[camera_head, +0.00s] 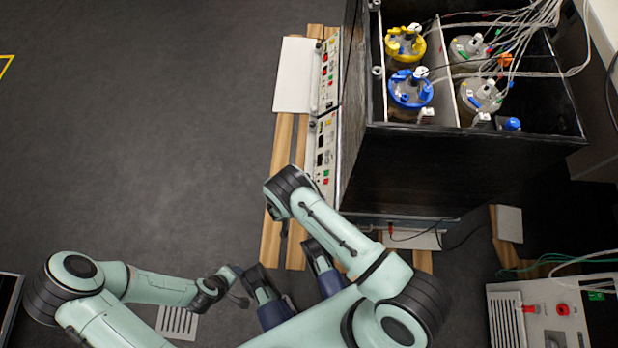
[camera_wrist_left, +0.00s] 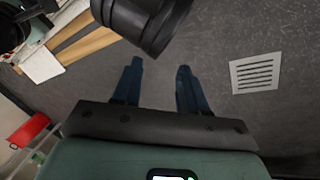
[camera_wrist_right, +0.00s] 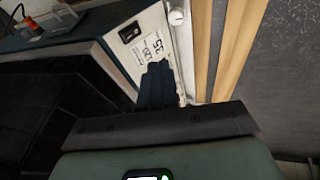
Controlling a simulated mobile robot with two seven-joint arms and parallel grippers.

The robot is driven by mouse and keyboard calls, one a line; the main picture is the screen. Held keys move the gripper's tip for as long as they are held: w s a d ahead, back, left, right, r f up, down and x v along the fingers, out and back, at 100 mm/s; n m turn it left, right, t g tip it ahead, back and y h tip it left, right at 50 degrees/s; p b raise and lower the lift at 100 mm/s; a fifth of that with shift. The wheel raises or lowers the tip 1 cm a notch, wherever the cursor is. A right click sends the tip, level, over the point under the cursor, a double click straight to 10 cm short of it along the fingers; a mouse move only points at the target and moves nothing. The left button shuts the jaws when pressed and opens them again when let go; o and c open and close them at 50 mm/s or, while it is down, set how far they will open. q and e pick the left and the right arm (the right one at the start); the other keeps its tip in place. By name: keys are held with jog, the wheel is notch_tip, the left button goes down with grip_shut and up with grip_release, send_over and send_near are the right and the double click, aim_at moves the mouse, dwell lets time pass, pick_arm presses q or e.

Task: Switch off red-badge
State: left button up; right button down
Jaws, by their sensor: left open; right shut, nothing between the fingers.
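Two control panels, an upper (camera_head: 328,75) and a lower (camera_head: 322,155), stand along the left side of the black cabinet in the head view. Both carry small coloured buttons. I cannot tell which one bears a red badge. In the right wrist view a white panel (camera_wrist_right: 135,65) shows a black switch (camera_wrist_right: 130,32) and a printed label. My right gripper (camera_wrist_right: 157,68) is shut and empty, its tips overlapping this panel's lower edge in the picture; contact is unclear. My left gripper (camera_wrist_left: 158,70) is open and empty above the floor.
The black cabinet (camera_head: 450,170) holds several vessels with yellow, blue and grey lids and many cables. Another control box (camera_head: 545,310) stands at the lower right. Wooden planks (camera_head: 280,155) and a white plate (camera_head: 293,75) lie beside the cabinet. The floor at left is clear.

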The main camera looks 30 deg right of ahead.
pick_arm(q)
jog(key=shift+s+d+r, duration=0.25)
jog(key=shift+s+r, duration=0.05)
jog(key=shift+s, duration=0.2)
pick_arm(e)
jog(key=shift+a+r, duration=0.7)
jog(key=shift+r, duration=0.2)
